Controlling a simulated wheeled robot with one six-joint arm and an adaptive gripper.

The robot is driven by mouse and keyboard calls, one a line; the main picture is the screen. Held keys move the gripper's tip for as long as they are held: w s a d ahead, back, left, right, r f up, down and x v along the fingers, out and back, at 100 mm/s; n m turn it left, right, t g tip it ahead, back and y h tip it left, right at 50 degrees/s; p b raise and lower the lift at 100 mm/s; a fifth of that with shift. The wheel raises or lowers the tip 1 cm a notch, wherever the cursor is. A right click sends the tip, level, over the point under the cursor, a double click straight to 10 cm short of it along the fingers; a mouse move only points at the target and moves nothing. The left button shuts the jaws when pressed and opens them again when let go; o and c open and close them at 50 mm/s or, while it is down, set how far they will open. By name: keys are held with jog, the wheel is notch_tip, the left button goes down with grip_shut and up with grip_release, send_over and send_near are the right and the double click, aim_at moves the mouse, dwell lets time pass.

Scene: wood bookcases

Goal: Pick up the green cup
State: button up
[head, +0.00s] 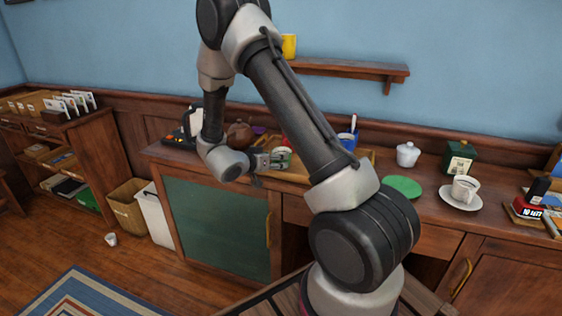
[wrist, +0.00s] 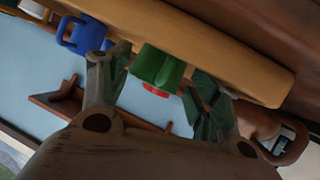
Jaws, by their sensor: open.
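The green cup (wrist: 158,62) shows between the two fingers of my gripper (wrist: 152,76) in the wrist view, where the picture is steeply tilted. My gripper is open, with one finger on each side of the cup. I cannot tell whether either finger touches it. In the head view my gripper (head: 268,161) is low over the counter, right beside the green cup (head: 283,154), whose lower part is hard to make out.
A wooden tray (head: 297,177) lies at the cup. A blue mug (head: 347,141) and something red (wrist: 155,90) are near. A brown teapot (head: 239,134) stands left. A green disc (head: 403,186), white lidded pot (head: 407,155) and white cup (head: 465,188) are right.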

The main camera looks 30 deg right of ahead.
jog(key=shift+w+d+f, duration=0.1)
jog(key=shift+d, duration=0.15)
jog(key=c, duration=1.1)
